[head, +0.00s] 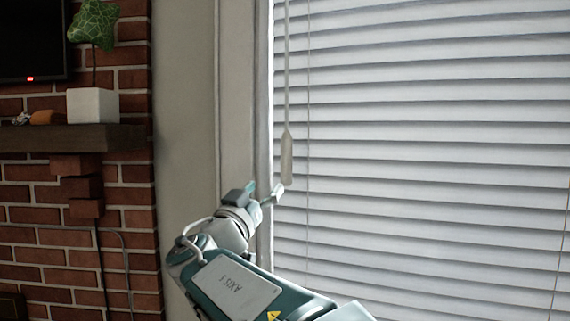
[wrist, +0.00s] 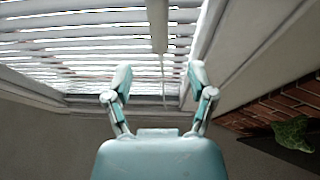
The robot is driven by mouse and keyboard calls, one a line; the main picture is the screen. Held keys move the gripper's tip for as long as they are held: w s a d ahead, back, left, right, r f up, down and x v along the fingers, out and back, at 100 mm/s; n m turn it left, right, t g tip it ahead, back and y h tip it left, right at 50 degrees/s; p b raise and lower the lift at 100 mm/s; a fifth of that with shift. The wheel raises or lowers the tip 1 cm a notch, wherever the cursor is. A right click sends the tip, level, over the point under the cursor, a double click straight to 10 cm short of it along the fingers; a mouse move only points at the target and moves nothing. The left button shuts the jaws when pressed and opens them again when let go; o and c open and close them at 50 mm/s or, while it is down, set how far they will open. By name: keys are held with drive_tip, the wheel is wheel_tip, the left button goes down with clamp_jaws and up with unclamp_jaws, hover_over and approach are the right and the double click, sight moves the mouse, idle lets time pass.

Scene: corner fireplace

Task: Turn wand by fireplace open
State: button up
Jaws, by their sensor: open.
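The wand (head: 287,157) is a thin pale rod with a thicker handle at its lower end. It hangs upright in front of the left side of the white window blinds (head: 420,150). My gripper (head: 264,190) is open, just below and left of the wand's handle in the head view. In the wrist view the wand (wrist: 159,35) comes down from the top edge, between the two spread fingers of my gripper (wrist: 158,82) in the picture. The fingers are apart and hold nothing. I cannot tell how far the wand is from them in depth.
A brick fireplace wall (head: 40,190) stands at the left, with a wooden mantel (head: 75,138) bearing a white-potted plant (head: 93,104). A dark screen (head: 33,40) hangs above. The window frame (head: 263,100) runs upright close to my gripper. Thin cords hang across the blinds.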

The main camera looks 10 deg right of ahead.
sight(284, 166)
drive_tip(key=x, duration=1)
drive_tip(key=shift+w+d+r, duration=0.2)
drive_tip(key=shift+w+r, duration=0.05)
drive_tip(key=shift+w, duration=0.05)
clamp_jaws()
